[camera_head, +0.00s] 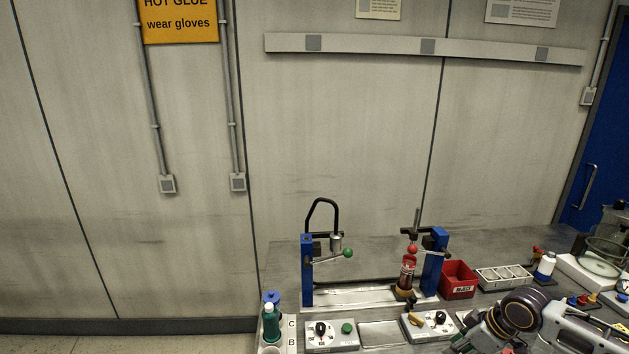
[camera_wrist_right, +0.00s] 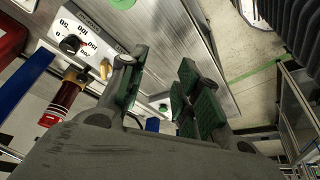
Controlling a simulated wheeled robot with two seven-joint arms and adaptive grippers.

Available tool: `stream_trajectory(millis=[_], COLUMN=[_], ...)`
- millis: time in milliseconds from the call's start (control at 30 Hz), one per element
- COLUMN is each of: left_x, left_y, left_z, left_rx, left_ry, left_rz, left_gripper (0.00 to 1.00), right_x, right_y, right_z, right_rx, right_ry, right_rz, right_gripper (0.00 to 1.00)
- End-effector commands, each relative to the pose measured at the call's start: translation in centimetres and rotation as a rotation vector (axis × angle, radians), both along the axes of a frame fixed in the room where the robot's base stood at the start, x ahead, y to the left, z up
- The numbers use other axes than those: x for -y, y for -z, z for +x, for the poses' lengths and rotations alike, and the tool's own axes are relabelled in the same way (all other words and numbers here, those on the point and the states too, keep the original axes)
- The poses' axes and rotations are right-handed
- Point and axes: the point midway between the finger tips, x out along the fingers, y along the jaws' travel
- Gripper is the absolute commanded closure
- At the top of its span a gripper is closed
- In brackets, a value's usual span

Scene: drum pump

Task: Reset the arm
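My right gripper (camera_wrist_right: 164,66) shows in the right wrist view with its two green-padded fingers apart and nothing between them. In the head view my right arm (camera_head: 570,332) comes in at the lower right over the bench. My left gripper is not in view. Two blue posts (camera_head: 307,270) stand on a pale base plate on the bench. A lever with a green ball (camera_head: 348,253) sticks out at the left post, below a curved black hose (camera_head: 321,204). A red bottle (camera_head: 408,270) stands upright beside the right post.
Control boxes with black knobs (camera_head: 331,336) line the front. A green bottle (camera_head: 270,322) stands at the front left. Glass vessels (camera_head: 607,252) are at the far right.

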Motion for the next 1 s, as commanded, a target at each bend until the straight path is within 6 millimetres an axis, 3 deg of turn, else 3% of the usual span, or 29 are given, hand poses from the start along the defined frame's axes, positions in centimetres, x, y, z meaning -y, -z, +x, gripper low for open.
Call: stream_trajectory(millis=[367,1000], left_x=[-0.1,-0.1], left_y=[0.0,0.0], left_z=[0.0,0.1], left_rx=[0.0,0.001], left_ry=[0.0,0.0], left_rz=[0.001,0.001], left_gripper=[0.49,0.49], right_x=[-3.3,-13.0], right_y=[2.2,7.0], right_z=[-1.4,-6.5], right_rx=[-0.01,0.001], right_ry=[-0.039,-0.077], right_rz=[0.003,0.019], right_gripper=[0.67,0.67])
